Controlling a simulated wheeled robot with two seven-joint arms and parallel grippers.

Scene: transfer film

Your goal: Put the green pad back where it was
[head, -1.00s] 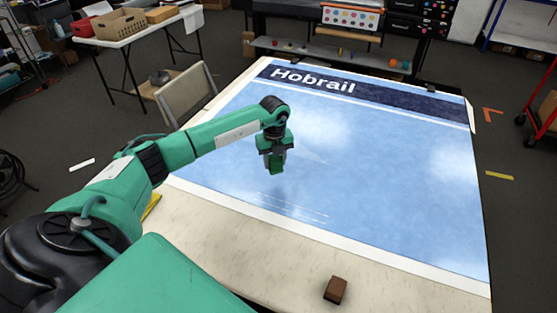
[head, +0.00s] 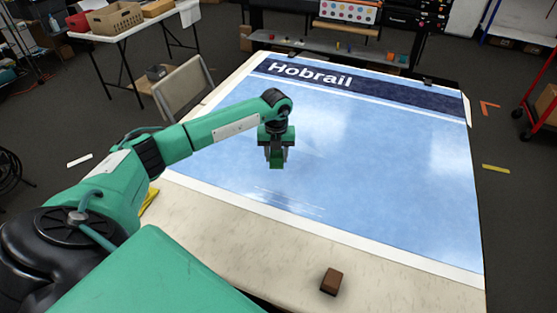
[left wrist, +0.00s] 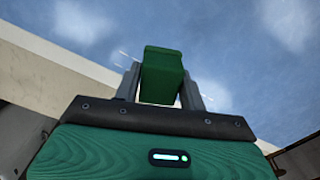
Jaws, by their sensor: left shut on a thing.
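My left gripper (head: 277,163) is over the blue printed sheet, left of its middle. It is shut on the green pad (left wrist: 162,75), a small block that sticks out between the two grey fingers in the left wrist view. In the head view the green pad (head: 277,157) shows at the fingertips, partly covered by the fingers. The pad seems to be held above the sheet, but the height of the gap is hard to tell. My right gripper is not in the frames.
The blue "Hobrail" sheet (head: 400,160) covers most of the table (head: 230,240). A brown block (head: 331,281) sits near the table's front edge. A yellow item (head: 149,199) lies partly behind my left arm. Dark clips hold the sheet's far edge. A chair (head: 185,95) stands at the left side.

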